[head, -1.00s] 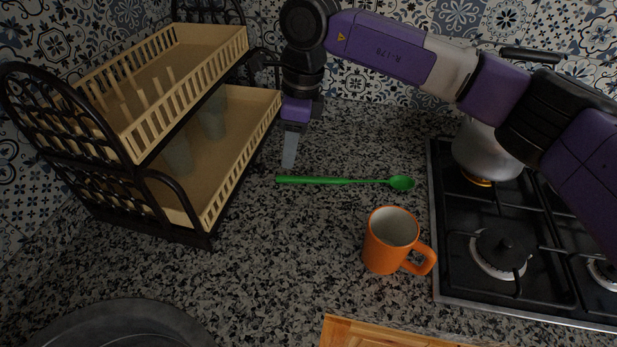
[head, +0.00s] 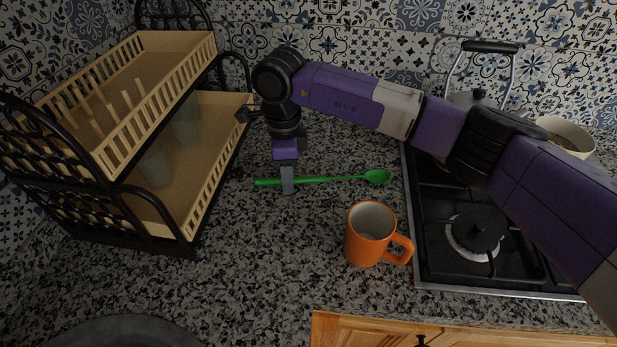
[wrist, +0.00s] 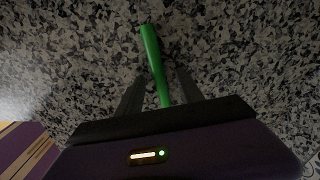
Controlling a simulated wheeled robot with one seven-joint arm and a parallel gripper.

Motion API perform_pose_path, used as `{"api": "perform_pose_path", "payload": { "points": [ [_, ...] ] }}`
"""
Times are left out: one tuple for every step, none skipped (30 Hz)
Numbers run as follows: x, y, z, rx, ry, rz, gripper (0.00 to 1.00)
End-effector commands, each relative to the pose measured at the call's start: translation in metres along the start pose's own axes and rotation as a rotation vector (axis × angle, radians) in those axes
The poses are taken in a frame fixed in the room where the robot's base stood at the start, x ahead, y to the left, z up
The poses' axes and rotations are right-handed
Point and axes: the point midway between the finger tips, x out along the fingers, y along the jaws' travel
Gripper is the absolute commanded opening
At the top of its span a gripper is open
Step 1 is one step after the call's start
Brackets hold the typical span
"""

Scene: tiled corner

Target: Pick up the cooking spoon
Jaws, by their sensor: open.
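The green cooking spoon (head: 344,178) lies flat on the speckled counter, its handle to the left and its bowl to the right. My gripper (head: 288,188) is over the handle, pointing down, with a finger in front of the handle in the head view. In the wrist view, the green handle (wrist: 153,60) runs between the two open fingers of my gripper (wrist: 160,92). No contact between the fingers and the handle can be made out. The bowl end is hidden in the wrist view.
An orange mug (head: 366,236) stands on the counter in front of the spoon's bowl. A two-tier dish rack (head: 212,200) is on the left. A black gas stove (head: 440,262) is on the right, with a kettle (head: 472,97) at its back.

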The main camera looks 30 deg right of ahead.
Motion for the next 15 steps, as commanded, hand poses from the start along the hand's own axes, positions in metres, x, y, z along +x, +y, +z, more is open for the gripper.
{"api": "perform_pose_path", "payload": {
  "points": [
    [0.0006,0.0000,0.0002,0.000,0.000,0.000,0.44],
    [0.0007,0.0000,0.0002,0.000,0.000,0.000,0.44],
    [0.0007,0.0000,0.0002,0.000,0.000,0.000,0.44],
    [0.0007,0.0000,0.0002,0.000,0.000,0.000,0.44],
    [0.0007,0.0000,0.0003,0.000,0.000,0.000,0.44],
    [0.0006,0.0001,0.0003,0.000,0.000,0.000,0.42],
    [0.0006,0.0001,0.0003,0.000,-0.001,0.000,0.36],
    [0.0005,0.0001,0.0003,0.000,-0.001,0.000,0.31],
    [0.0005,0.0001,0.0003,0.000,-0.001,0.000,0.23],
    [0.0005,0.0001,0.0003,0.000,-0.001,0.000,0.17],
    [0.0005,0.0001,0.0003,0.000,-0.001,0.000,0.11],
    [0.0004,0.0001,0.0003,0.000,-0.001,0.000,0.03],
    [0.0004,0.0002,0.0003,0.000,-0.001,0.000,0.00],
    [0.0004,0.0002,0.0003,0.000,-0.001,0.000,0.00],
    [0.0004,0.0002,0.0003,0.000,-0.001,0.000,0.00]
  ]
}}
